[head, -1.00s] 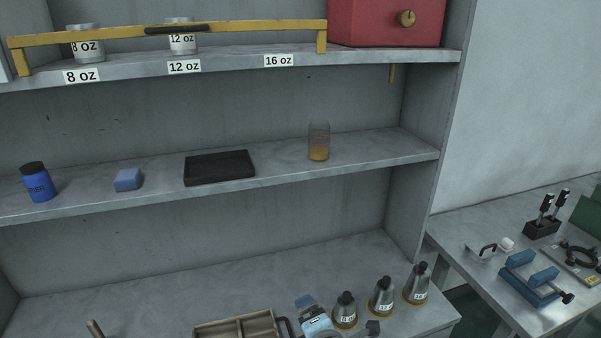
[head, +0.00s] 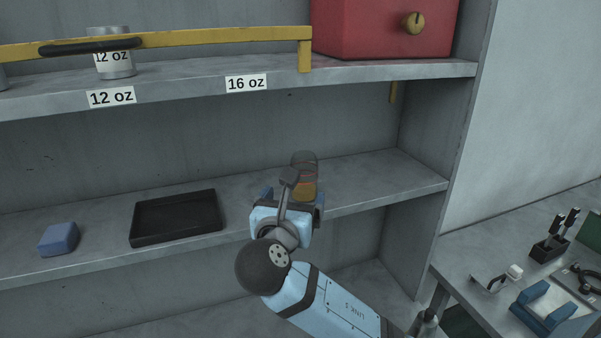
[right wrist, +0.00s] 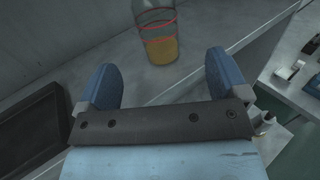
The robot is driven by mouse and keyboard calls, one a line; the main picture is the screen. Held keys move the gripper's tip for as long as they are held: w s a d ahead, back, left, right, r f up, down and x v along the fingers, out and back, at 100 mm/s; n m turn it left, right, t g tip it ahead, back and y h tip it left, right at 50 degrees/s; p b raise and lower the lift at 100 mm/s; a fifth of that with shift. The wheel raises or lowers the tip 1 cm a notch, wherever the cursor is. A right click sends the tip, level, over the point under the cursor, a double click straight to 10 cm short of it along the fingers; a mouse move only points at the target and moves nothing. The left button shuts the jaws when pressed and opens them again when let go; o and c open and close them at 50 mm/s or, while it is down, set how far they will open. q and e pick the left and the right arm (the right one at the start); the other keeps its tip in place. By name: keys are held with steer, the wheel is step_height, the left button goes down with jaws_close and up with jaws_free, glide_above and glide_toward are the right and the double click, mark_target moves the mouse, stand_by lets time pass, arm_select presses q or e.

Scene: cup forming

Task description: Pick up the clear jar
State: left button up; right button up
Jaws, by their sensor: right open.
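The clear jar (head: 304,165) stands upright on the middle shelf. It has an orange-yellow content at the bottom and red markings. My right gripper (head: 293,196) is in front of the jar in the head view and hides part of its lower side. In the right wrist view the jar (right wrist: 158,32) is beyond the two blue fingertips (right wrist: 161,74), roughly midway between them, with its top cut off by the frame. The right gripper is open and empty. My left gripper is not in view.
A black tray (head: 175,218) and a blue block (head: 59,239) lie left of the jar on the same shelf (head: 400,182). The upper shelf (head: 370,75) overhangs, with a red box (head: 380,30) and a yellow bar (head: 220,37). A side wall (head: 440,130) stands to the right.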

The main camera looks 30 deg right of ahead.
mark_target(301, 183)
steer(key=p+x, duration=0.1)
steer(key=x, duration=0.5)
steer(key=shift+w+d+f, duration=0.1)
steer(key=shift+d, duration=0.05)
steer(key=x, duration=0.1)
steer(key=p+x, duration=0.1)
steer(key=x, duration=0.2)
steer(key=shift+w+f, duration=0.25)
steer(key=shift+f, duration=0.05)
steer(key=shift+w+d+f+p, duration=0.1)
steer(key=shift+w+d+p, duration=0.1)
steer(key=shift+w+p, duration=0.1)
steer(key=shift+d, duration=0.1)
steer(key=c, duration=1)
steer(key=shift+c, duration=0.3)
